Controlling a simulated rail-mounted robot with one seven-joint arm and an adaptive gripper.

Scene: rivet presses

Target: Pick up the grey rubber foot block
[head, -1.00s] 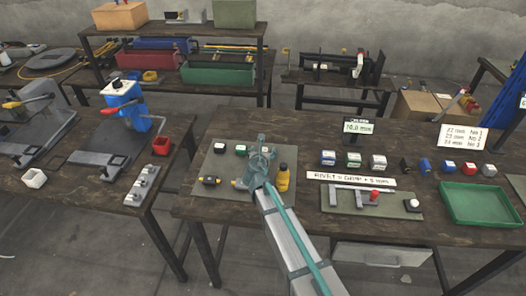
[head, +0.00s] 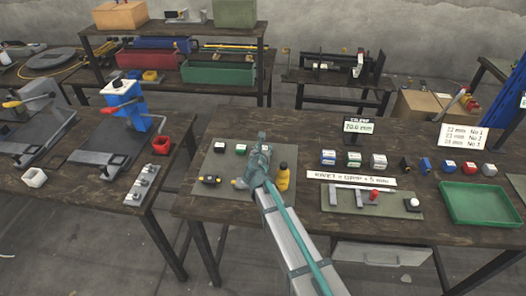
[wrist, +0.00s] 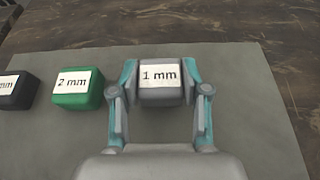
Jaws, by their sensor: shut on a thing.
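The grey block (wrist: 160,94) has a white label reading "1 mm" and shows in the wrist view at the top middle of the grey mat (wrist: 245,125). My gripper (wrist: 160,88) has one finger on each side of it and is shut on it. Whether the block still rests on the mat cannot be told. In the head view my gripper (head: 262,152) is over the mat (head: 218,164) on the middle table and hides the block.
A green block (wrist: 77,90) labelled "2 mm" and a black block (wrist: 14,92) sit left of my gripper. A yellow bottle (head: 283,178) stands close on the right in the head view. A green tray (head: 480,203) is at the table's right end.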

